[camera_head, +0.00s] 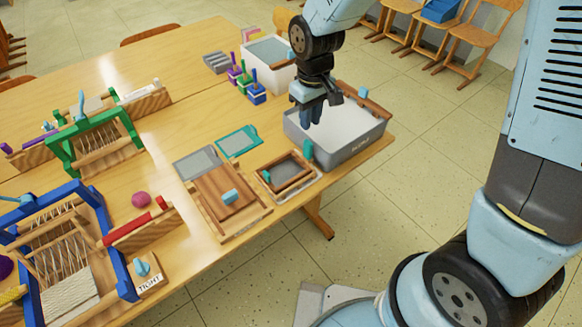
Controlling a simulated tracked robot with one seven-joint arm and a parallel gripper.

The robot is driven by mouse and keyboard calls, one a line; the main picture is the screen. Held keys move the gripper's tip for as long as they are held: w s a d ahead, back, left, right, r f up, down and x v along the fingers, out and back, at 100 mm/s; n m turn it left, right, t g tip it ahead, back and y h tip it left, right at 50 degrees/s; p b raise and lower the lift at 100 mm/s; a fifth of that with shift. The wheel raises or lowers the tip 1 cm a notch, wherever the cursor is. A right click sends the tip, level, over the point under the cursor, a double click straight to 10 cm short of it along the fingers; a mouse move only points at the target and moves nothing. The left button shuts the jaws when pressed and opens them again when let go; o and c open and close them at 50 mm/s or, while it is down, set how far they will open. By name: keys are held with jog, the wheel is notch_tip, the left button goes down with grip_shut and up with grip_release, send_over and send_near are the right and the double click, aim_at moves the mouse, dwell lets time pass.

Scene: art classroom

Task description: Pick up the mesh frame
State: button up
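Several framed mesh pieces lie on the wooden table, and I cannot tell which one the task means. A small wooden frame with a dark grey mesh (286,174) and a teal tab lies near the table's right edge. A teal-edged grey screen (238,140) lies flat behind it to the left. A plain grey panel (196,163) lies beside that screen. My gripper (317,112) points down over the grey tub (350,149) of white contents, behind and above the small wooden frame and apart from it. No held object shows; its finger opening is unclear.
A wooden board with a teal handle (229,196) lies left of the small frame. A second white tub (270,79) and coloured peg stands (246,81) are behind. Green (98,140) and blue (120,250) looms fill the left side. Chairs (480,42) stand beyond.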

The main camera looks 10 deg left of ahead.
aim_at(308, 142)
jog(key=shift+f, duration=4.25)
jog(key=shift+c, duration=0.3)
grip_shut()
